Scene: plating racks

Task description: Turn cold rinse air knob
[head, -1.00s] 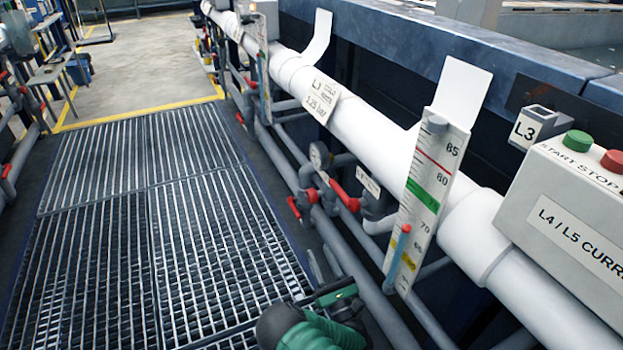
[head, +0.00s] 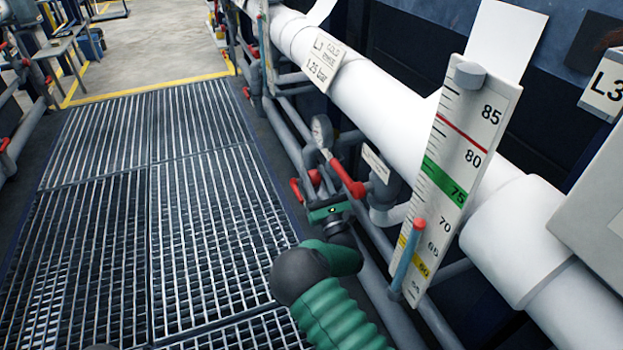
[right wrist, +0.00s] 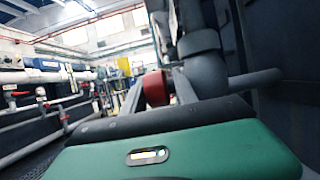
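The sign reading L1, apparently cold rinse, 1.25 bar (head: 325,62) hangs on the white pipe. Below it are a round gauge (head: 321,131) and red handles, one long lever (head: 346,178) and another red handle (head: 297,191) to its left. My right gripper (head: 322,196) is at these valves, its fingertips mostly hidden in the head view. In the right wrist view, a round red knob (right wrist: 156,88) sits between my two grey, spread fingers (right wrist: 158,86). I cannot tell whether they touch it. My left gripper is not in view.
A thermometer board (head: 462,165) stands to the right of my right arm, close to it. Grey pipes (head: 285,115) run along the tank side. The grated floor (head: 150,200) on the left is clear.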

